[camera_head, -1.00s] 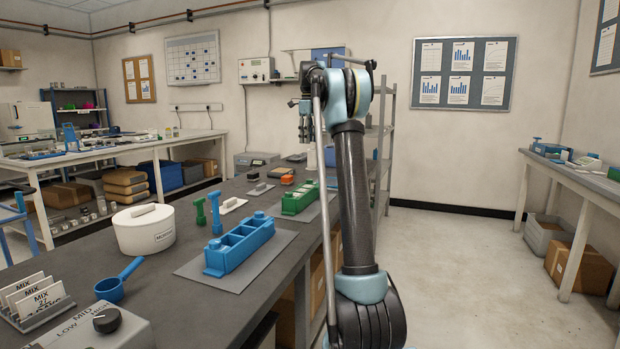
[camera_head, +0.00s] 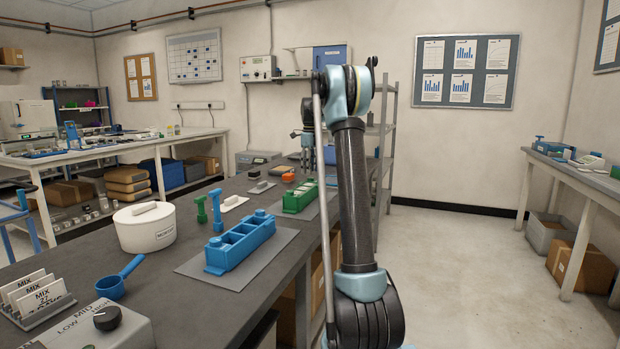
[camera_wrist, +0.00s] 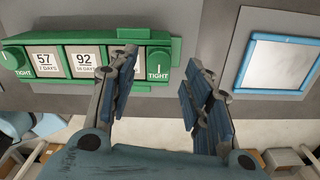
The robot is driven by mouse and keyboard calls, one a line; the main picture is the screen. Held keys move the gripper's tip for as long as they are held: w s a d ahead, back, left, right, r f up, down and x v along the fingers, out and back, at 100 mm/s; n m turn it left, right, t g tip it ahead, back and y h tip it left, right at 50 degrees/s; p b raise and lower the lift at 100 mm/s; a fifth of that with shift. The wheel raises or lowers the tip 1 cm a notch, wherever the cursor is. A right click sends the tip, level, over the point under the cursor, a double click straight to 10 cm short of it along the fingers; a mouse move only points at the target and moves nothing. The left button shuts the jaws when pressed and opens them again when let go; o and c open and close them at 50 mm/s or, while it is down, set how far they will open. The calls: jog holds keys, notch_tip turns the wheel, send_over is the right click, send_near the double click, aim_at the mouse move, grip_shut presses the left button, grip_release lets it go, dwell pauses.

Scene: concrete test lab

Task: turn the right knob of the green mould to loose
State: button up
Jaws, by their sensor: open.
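The green mould (camera_head: 300,197) lies on the workbench in the head view, partly hidden by my arm. In the wrist view the green mould (camera_wrist: 90,41) runs across the upper left, with number labels in its compartments. Its right knob (camera_wrist: 158,66) is green and marked TIGHT, with a white line pointing up the picture. Its left knob (camera_wrist: 14,57) is also marked TIGHT. My gripper (camera_wrist: 161,62) is open and empty; in the picture its fingers stand either side of the right knob, the left finger overlapping the mould. Contact is not visible. My gripper also shows in the head view (camera_head: 308,148).
A blue mould (camera_head: 240,243) stands on a grey mat nearer on the bench, with a white lidded pot (camera_head: 146,228) to its left. A blue-framed pale panel (camera_wrist: 282,62) lies right of the green mould in the wrist view. Metal shelving stands behind my arm.

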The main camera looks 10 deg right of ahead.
aim_at(311, 179)
jog(key=shift+f, duration=1.7)
jog(key=shift+c, duration=0.5)
grip_shut()
